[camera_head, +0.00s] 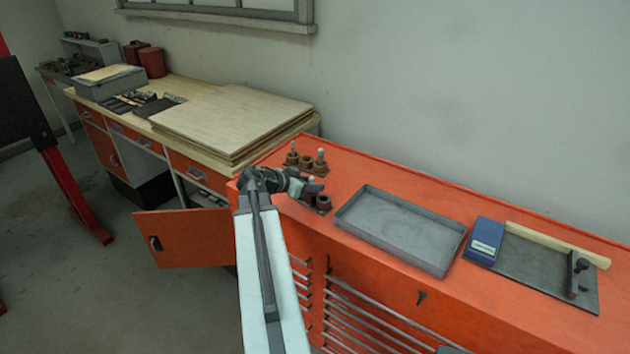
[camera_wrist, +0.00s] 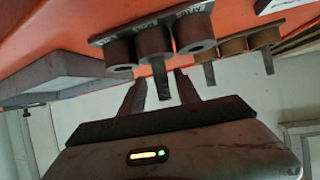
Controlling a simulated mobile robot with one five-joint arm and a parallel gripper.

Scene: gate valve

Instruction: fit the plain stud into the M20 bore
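A dark grey block with three round bosses (camera_wrist: 196,30) fills the upper middle of the wrist view. In the head view, part of the block (camera_head: 324,203) shows beside my gripper (camera_head: 308,187). A dark plain stud (camera_wrist: 160,82) stands at the middle boss, its free end pointing towards my gripper. How deep it sits is hidden. My gripper (camera_wrist: 161,76) has its two fingers on either side of the stud, with a gap showing to each. The boss lettering is too blurred for me to tell which bore is M20.
A brown rack (camera_head: 306,162) with two upright studs stands behind; it also shows in the wrist view (camera_wrist: 235,46). A grey tray (camera_head: 400,230) lies right of the block. A blue box (camera_head: 485,240) and dark plate (camera_head: 540,270) lie farther right. An orange door (camera_head: 190,237) hangs open.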

